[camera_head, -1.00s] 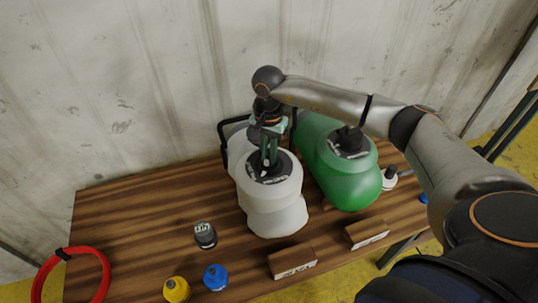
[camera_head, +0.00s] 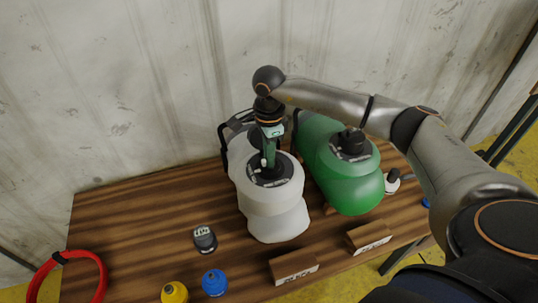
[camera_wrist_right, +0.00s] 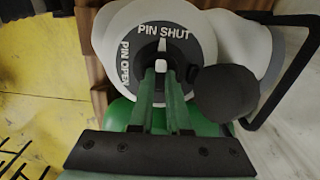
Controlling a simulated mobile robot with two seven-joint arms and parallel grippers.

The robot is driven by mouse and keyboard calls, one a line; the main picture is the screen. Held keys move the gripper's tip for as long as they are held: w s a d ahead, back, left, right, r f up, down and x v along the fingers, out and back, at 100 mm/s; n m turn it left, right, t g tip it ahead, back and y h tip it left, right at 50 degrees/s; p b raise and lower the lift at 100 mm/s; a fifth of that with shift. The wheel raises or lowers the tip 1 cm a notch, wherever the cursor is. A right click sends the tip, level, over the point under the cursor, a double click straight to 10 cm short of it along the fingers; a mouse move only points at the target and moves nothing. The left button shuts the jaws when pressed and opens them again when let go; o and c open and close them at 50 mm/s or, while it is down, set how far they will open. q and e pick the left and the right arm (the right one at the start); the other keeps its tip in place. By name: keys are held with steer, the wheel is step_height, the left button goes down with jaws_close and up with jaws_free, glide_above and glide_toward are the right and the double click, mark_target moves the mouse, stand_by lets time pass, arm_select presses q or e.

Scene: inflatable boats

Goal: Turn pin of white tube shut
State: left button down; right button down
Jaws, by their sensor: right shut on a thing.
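The white tube (camera_head: 275,212), a rounded inflatable section, lies on the table. Its top carries a dark round valve plate (camera_head: 288,176). In the right wrist view the valve plate (camera_wrist_right: 130,45) reads PIN SHUT at the top and PIN OPEN at the left. A white pointer mark (camera_wrist_right: 162,46) on the pin points up towards PIN SHUT. My right gripper (camera_head: 268,163) comes down from above onto the valve. Its green fingers (camera_wrist_right: 165,75) are shut on the pin, mostly hiding it. My left gripper is not in view.
A green tube (camera_head: 350,185) lies just right of the white one. On the wooden table (camera_head: 130,225) are a gauge (camera_head: 204,240), blue (camera_head: 214,282) and yellow (camera_head: 174,292) caps, two wooden blocks (camera_head: 293,268) and a red ring (camera_head: 70,254). A corrugated wall (camera_head: 120,90) stands behind.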

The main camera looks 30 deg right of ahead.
steer(key=shift+m, duration=0.3)
steer(key=c, duration=0.9)
jaws_free()
steer(key=shift+r, duration=0.1)
step_height(320, 180, up, 12)
steer(key=shift+r, duration=0.2)
